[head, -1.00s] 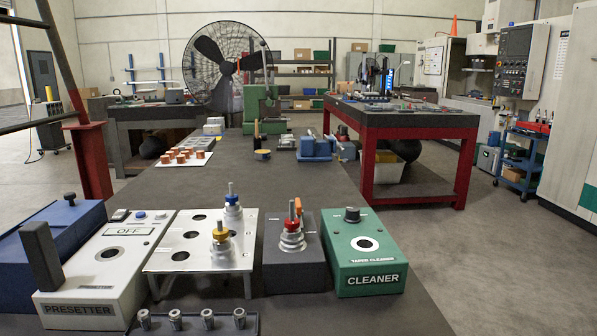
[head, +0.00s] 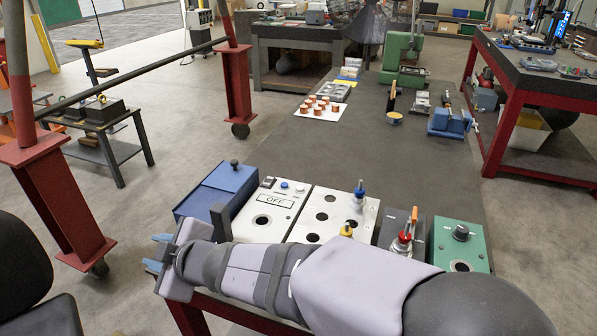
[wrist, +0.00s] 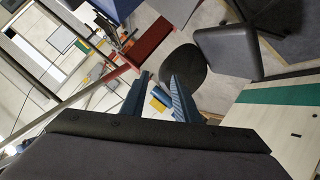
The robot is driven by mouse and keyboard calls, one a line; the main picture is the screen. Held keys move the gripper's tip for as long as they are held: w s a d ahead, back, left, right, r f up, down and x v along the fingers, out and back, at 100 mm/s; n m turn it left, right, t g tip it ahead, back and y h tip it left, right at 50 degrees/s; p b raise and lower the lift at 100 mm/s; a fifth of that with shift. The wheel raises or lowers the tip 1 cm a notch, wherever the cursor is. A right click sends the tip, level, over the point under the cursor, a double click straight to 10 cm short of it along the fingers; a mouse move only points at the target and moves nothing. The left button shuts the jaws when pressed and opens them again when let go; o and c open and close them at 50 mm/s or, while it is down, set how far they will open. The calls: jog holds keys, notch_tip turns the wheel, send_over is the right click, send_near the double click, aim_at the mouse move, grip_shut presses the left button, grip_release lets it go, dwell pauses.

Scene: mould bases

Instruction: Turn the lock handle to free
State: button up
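The dark grey block (head: 390,220) stands on the bench between the white plate and the green box, partly hidden by my arm. A small orange handle (head: 414,214) stands upright at its back right; I take it as the lock handle, though its label is not readable. A tool holder with a red collar (head: 403,239) sits in the block beside the handle. My gripper (head: 156,252) is off the bench's left end, far left of the block and pointing away from it. In the wrist view its two blue fingers (wrist: 160,88) are apart with nothing between them.
A white plate (head: 310,208) with blue and yellow holders, the white OFF box (head: 274,222), a blue box (head: 216,190) and a green box (head: 461,234) line the bench. A red frame post (head: 60,195) and a dark chair (head: 35,290) stand left of my gripper.

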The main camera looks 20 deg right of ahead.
jog(key=w+d+r+m+h+p, duration=0.1)
jog(key=w+d+r+h+p, duration=0.15)
jog(key=d, duration=0.65)
jog(key=w+d+r+m+h+p, duration=0.1)
jog(key=w+d+r+h, duration=0.15)
jog(key=d, duration=0.75)
jog(key=m+g+h, duration=0.4)
jog(key=m+g, duration=0.4)
jog(key=m, duration=1.2)
send_near(415, 212)
jog(key=shift+p+x, duration=1.25)
jog(key=shift+x, duration=2.85)
jog(key=shift+s, duration=0.1)
grip_shut()
